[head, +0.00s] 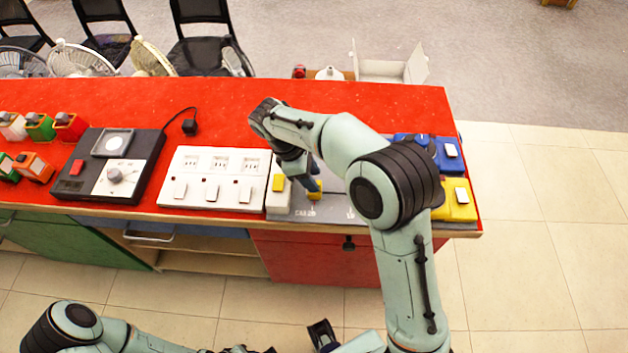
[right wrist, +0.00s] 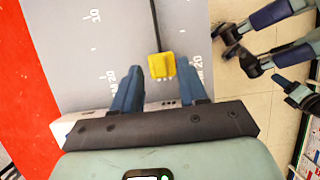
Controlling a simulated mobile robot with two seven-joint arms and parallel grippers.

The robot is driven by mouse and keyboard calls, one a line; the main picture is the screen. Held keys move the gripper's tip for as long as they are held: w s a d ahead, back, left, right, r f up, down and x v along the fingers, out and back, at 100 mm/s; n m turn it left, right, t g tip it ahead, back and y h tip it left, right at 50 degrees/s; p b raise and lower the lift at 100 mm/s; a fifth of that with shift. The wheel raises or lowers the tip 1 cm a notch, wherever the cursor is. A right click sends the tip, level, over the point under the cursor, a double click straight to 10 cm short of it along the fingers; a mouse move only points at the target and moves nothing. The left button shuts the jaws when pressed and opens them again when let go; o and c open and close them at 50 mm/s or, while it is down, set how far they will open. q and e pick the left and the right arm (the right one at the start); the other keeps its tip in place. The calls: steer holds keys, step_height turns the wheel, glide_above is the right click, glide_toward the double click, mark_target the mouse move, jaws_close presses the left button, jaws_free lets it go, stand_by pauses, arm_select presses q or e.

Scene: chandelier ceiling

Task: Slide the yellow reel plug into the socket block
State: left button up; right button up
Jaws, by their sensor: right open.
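The yellow plug (head: 315,190) lies on the grey board (head: 335,213), partly hidden by my right gripper in the head view. In the right wrist view the yellow plug (right wrist: 162,66) shows between the fingertips, its pins toward the palm and a dark cord running away. My right gripper (right wrist: 160,68) is open, with a gap beside the plug on each side. The white socket block (head: 279,200) has a yellow switch; its edge with small holes (right wrist: 160,103) shows beyond the pins, apart from them. My left gripper (head: 322,335) is low at the bottom, partly cut off.
A white panel of sockets and switches (head: 213,180) stands left of the block, then a black and white control box (head: 112,165). Yellow (head: 462,200) and blue (head: 449,155) units with white switches sit at the right end of the red counter (head: 262,92).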

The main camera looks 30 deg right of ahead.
arm_select(q)
steer(key=shift+f, duration=0.15)
arm_select(e)
steer(key=shift+x, duration=0.9)
steer(key=shift+c, duration=0.3)
jaws_close()
steer(key=w+a+p, duration=0.2)
steer(key=a, duration=0.1)
steer(key=shift+w+a+r+p, duration=0.2)
steer(key=shift+a+p, duration=0.1)
steer(key=shift+w+a+f, duration=0.1)
steer(key=shift+w+a, duration=0.15)
steer(key=shift+a, duration=0.15)
arm_select(q)
steer(key=r, duration=0.1)
steer(key=w+r, duration=0.1)
steer(key=r, duration=0.1)
steer(key=shift+w+r, duration=0.25)
steer(key=shift+w, duration=0.05)
arm_select(e)
steer(key=shift+s+f, duration=0.1)
